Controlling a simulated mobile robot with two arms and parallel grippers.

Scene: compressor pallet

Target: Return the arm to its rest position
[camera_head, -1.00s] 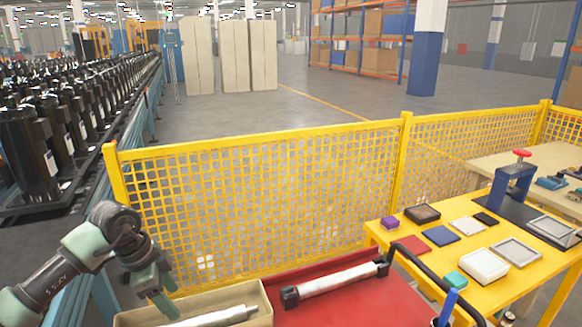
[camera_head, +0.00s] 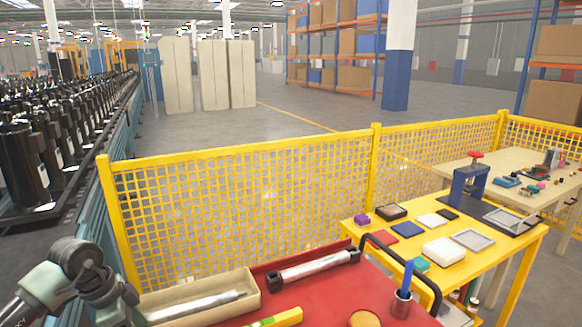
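My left arm comes in at the lower left corner, and its gripper (camera_head: 118,312) points down at the bottom edge. The fingertips are not clearly visible, so I cannot tell whether it is open or shut. It is left of a beige tray (camera_head: 255,283) with a silver cylinder (camera_head: 195,306) in it. I see nothing held in the visible part of the gripper. My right gripper is out of view.
A red surface (camera_head: 335,297) holds another cylinder (camera_head: 312,265) with black ends and a pen cup (camera_head: 402,304). A yellow mesh fence (camera_head: 245,205) stands behind it. A yellow table (camera_head: 470,268) with small boxes is at right. A conveyor with black compressors (camera_head: 20,165) runs along the left.

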